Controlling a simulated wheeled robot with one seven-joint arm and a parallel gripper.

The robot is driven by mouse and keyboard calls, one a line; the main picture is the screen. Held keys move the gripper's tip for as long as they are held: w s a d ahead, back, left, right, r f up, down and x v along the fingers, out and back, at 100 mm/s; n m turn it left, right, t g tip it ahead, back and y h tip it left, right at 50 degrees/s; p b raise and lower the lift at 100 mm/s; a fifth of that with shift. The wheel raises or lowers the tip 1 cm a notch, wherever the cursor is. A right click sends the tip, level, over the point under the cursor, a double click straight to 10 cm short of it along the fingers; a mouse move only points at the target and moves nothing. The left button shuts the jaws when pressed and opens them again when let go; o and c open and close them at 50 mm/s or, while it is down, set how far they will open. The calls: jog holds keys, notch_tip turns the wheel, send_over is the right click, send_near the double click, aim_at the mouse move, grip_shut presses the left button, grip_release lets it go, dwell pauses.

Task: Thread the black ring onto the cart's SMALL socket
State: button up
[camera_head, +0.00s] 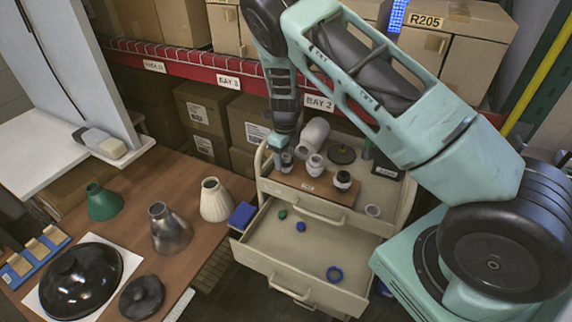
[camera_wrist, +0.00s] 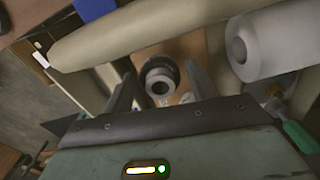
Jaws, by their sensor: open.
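The cart (camera_head: 330,235) carries a brown board (camera_head: 320,190) with several short sockets in a row. My gripper (camera_head: 285,158) points down over the leftmost socket, with its jaws open. In the wrist view, my open gripper (camera_wrist: 163,92) has one finger on each side of an upright pale, hollow socket (camera_wrist: 160,86). A black ring (camera_wrist: 158,72) shows around that socket; I cannot tell how far down it sits. A middle white socket (camera_head: 315,166) and a right socket with a black band (camera_head: 343,181) stand beside it. Which socket is the small one is unclear.
Lamp shades stand on the wooden table (camera_head: 130,195) at left.

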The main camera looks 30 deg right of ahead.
jog(key=c, duration=1.1)
jog(key=shift+r+m+p, duration=0.1)
jog(key=shift+m+p, duration=0.45)
jog(key=shift+m, duration=0.65)
jog(key=m, duration=0.2)
jog(key=m+p, duration=0.1)
jog(key=m, duration=0.1)
jog(key=shift+d+m, duration=0.2)
jog(key=shift+m, duration=0.1)
jog(key=o, duration=1.4)
jog(key=shift+m, duration=0.3)
jog(key=shift+c, duration=0.2)
